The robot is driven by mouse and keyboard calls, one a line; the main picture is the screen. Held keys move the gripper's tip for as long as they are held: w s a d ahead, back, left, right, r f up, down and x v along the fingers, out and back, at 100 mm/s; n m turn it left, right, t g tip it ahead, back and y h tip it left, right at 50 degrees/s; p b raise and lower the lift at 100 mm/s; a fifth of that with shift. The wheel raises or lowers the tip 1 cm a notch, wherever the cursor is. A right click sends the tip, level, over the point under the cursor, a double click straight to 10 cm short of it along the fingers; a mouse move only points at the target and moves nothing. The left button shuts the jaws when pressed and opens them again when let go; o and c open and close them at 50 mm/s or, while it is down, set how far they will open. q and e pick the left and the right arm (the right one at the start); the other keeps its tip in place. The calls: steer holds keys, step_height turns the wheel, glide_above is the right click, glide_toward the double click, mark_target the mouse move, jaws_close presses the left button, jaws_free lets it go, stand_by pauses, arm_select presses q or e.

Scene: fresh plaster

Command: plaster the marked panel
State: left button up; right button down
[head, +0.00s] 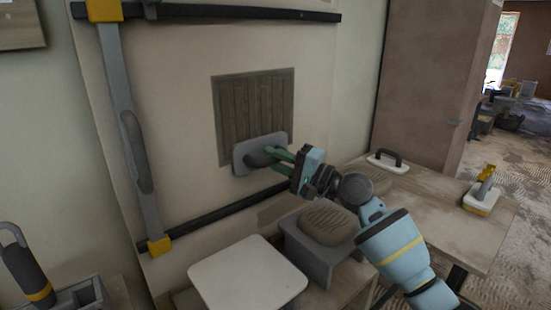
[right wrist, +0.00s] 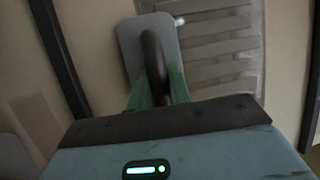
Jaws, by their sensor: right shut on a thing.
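The marked panel (head: 250,103) is a dark, slatted square in the pale wall board. Its slats also show in the right wrist view (right wrist: 222,48). My right gripper (head: 272,156) is shut on the dark handle (right wrist: 153,55) of a grey trowel (head: 246,163). The trowel's flat plate (right wrist: 132,38) faces the wall and covers the panel's lower edge and some board below it. I cannot tell whether the plate touches the wall. No plaster shows clearly on the panel. My left gripper is not in view.
Dark rails (head: 215,209) run above and below the panel, with a yellow-ended straightedge (head: 128,120) across them at left.

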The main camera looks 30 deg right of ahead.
steer(key=shift+s, duration=0.1)
steer(key=shift+s+d+r+p, duration=0.15)
steer(key=shift+s+p, duration=0.15)
steer(key=shift+s, duration=0.35)
steer(key=shift+s+d+p, duration=0.1)
steer(key=shift+s+p, duration=0.2)
steer(key=shift+s, duration=0.35)
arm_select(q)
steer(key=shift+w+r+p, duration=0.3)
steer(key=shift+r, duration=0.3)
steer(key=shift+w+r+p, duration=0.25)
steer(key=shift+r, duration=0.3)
arm_select(e)
steer(key=s, duration=0.6)
steer(key=shift+d, duration=0.4)
